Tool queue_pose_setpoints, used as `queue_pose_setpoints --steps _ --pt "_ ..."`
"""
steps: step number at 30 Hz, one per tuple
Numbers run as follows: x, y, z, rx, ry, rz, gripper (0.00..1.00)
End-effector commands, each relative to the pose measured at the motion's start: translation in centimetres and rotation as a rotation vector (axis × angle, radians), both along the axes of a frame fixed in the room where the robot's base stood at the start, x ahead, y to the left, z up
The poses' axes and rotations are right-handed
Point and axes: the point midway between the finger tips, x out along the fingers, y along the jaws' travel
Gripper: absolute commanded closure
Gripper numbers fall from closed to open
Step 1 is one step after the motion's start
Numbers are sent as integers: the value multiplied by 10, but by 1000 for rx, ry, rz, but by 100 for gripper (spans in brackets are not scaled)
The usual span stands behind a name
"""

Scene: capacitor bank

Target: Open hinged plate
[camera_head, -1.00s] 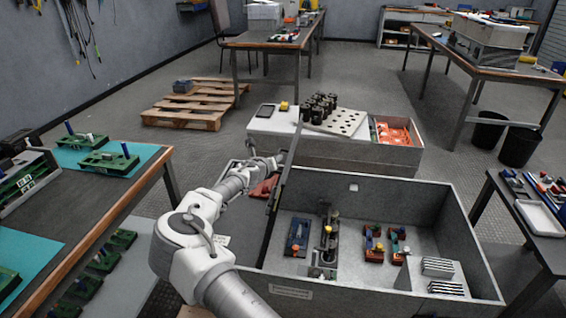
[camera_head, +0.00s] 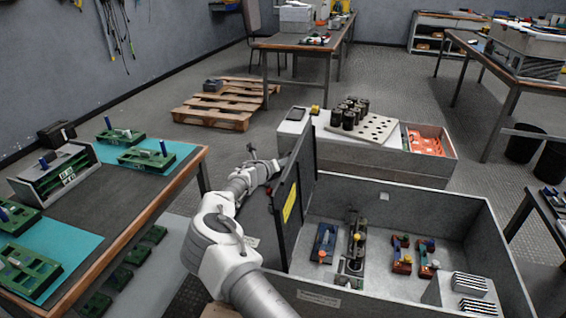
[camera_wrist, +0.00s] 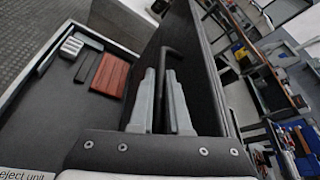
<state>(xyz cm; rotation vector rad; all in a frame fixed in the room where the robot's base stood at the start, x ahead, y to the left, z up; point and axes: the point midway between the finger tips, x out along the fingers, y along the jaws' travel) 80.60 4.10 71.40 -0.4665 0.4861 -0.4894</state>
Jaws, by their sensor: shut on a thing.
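The hinged plate (camera_head: 305,190) is a dark panel standing upright at the left side of the grey open-topped box (camera_head: 430,200). Its face with a yellow label (camera_head: 289,203) points to the right, toward the box interior. In the wrist view the plate (camera_wrist: 207,75) rises beside my fingers, with a black bar handle (camera_wrist: 171,52) on it. My gripper (camera_wrist: 161,75) is shut on this handle. In the head view my arm reaches the plate from the left, and the plate partly hides my gripper and the handle.
Inside the box are a blue part (camera_head: 325,242), red parts (camera_head: 401,255) and striped blocks (camera_head: 470,285). A table with green boards (camera_head: 150,160) stands close on the left. Behind is a grey cabinet (camera_head: 350,160) with black cylinders. In the wrist view a red block (camera_wrist: 111,75) lies left.

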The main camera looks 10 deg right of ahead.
Motion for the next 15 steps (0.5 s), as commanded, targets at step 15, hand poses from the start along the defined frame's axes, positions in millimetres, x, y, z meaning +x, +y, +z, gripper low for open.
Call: queue_pose_setpoints --steps 15 --pt "-1 0 -1 1 2 -1 73"
